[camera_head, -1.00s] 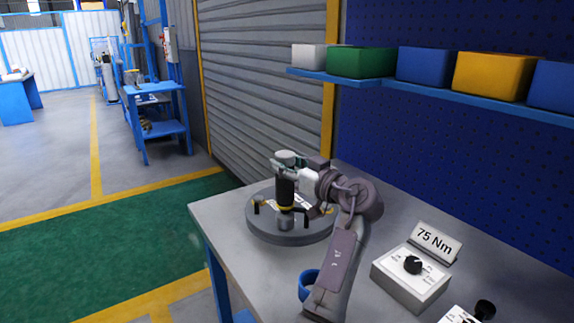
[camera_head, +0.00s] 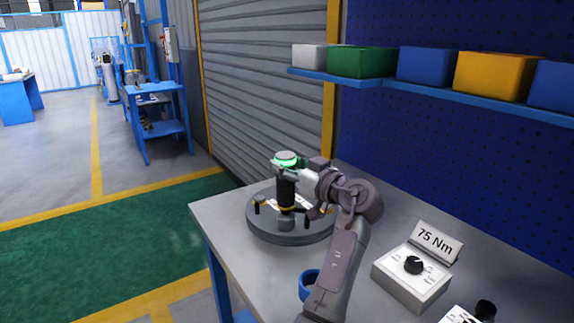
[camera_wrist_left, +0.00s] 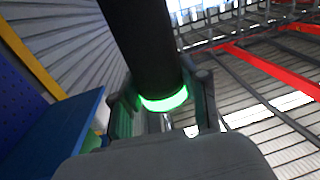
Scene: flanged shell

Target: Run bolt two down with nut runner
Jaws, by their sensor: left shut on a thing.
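The nut runner (camera_head: 286,190) is a black upright cylinder with a green glowing ring near its top. It stands over the round grey flanged shell (camera_head: 262,229) on the bench. My left gripper (camera_head: 285,170) is shut on the nut runner near its top. In the left wrist view the dark body of the nut runner (camera_wrist_left: 140,45) and its lit green ring sit between the fingers (camera_wrist_left: 165,105). Several bolts stand on the flange, one dark bolt (camera_head: 256,207) at its left. The bolt under the nut runner is hidden. My right gripper is not in view.
A grey control box (camera_head: 411,278) with a black knob stands at the right, behind it a "75 Nm" sign (camera_head: 436,241). A blue ring-shaped holder (camera_head: 308,284) stands beside my left forearm. Coloured bins line the shelf (camera_head: 430,95) above.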

